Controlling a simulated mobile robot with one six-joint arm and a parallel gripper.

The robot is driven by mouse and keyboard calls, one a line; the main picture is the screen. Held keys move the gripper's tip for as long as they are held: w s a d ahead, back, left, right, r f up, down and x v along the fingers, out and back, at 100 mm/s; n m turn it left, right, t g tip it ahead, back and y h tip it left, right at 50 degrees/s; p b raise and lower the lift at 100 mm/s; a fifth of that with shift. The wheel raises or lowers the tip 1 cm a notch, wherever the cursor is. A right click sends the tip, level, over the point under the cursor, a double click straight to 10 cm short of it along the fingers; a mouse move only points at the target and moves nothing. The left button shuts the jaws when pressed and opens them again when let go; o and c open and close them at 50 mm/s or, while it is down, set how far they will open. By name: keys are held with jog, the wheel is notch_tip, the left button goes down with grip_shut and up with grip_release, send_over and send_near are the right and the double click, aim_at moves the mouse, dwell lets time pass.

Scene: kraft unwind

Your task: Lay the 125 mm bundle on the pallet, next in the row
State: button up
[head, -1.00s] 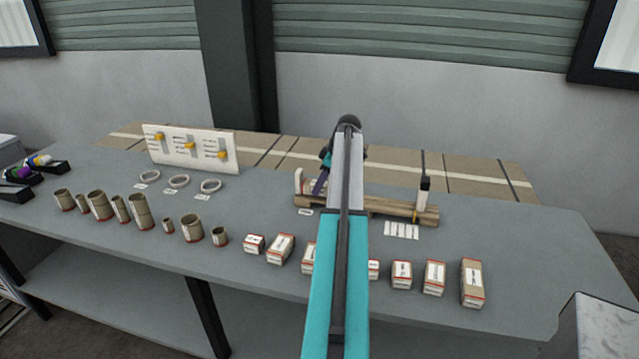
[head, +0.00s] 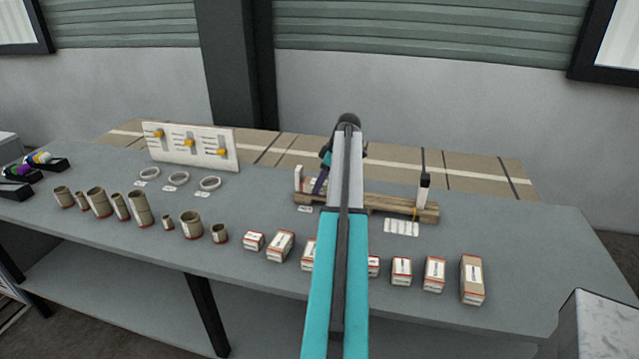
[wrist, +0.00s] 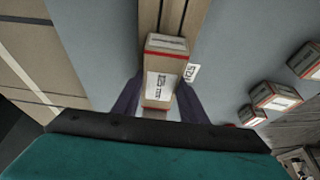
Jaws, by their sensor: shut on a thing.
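The bundle (wrist: 160,88) is a kraft block with red edge bands and white labels, held between the fingers of my gripper (wrist: 158,105) in the wrist view. The wooden pallet (wrist: 176,14) runs behind and beneath it there; I cannot tell whether the bundle touches it. In the head view my gripper (head: 321,180) is at the left part of the pallet (head: 385,204), and my arm hides the bundle and the pallet's middle. A white block (head: 299,178) stands at the pallet's left end and a black-topped white post (head: 424,190) at its right end.
Several bundles (head: 402,271) stand in a row along the bench front, partly behind my arm. Cardboard tubes (head: 140,208) and white rings (head: 178,178) are at left, with a slider board (head: 190,147) behind. White labels (head: 402,228) lie before the pallet. The bench right of the pallet is clear.

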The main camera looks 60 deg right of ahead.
jog(key=o, duration=1.5)
jog(key=b+v, duration=0.2)
jog(key=v, duration=1.1)
jog(key=shift+s+r+b, duration=0.2)
jog(key=shift+r+b, duration=0.15)
